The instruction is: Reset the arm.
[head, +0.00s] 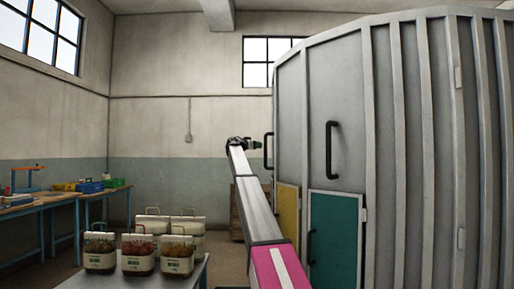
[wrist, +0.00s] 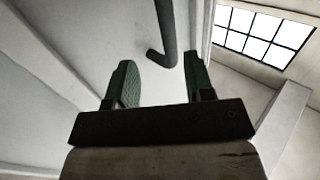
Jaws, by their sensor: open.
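My arm reaches up and away in the head view. My gripper (head: 257,144) is at its far end, close to a black bar handle (head: 268,150) on the grey ribbed cabinet (head: 400,120). In the wrist view, the two green fingers of my gripper (wrist: 160,78) are spread apart with nothing between their tips. A dark handle bar (wrist: 166,30) shows just beyond them, between the fingers in the picture. I cannot tell how far it is from the fingertips.
A second black handle (head: 331,150) sits on the cabinet, above a teal door (head: 335,240) and a yellow door (head: 288,212). Several handled sacks (head: 138,254) stand on a table at the lower left. A blue-framed workbench (head: 40,205) lines the left wall.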

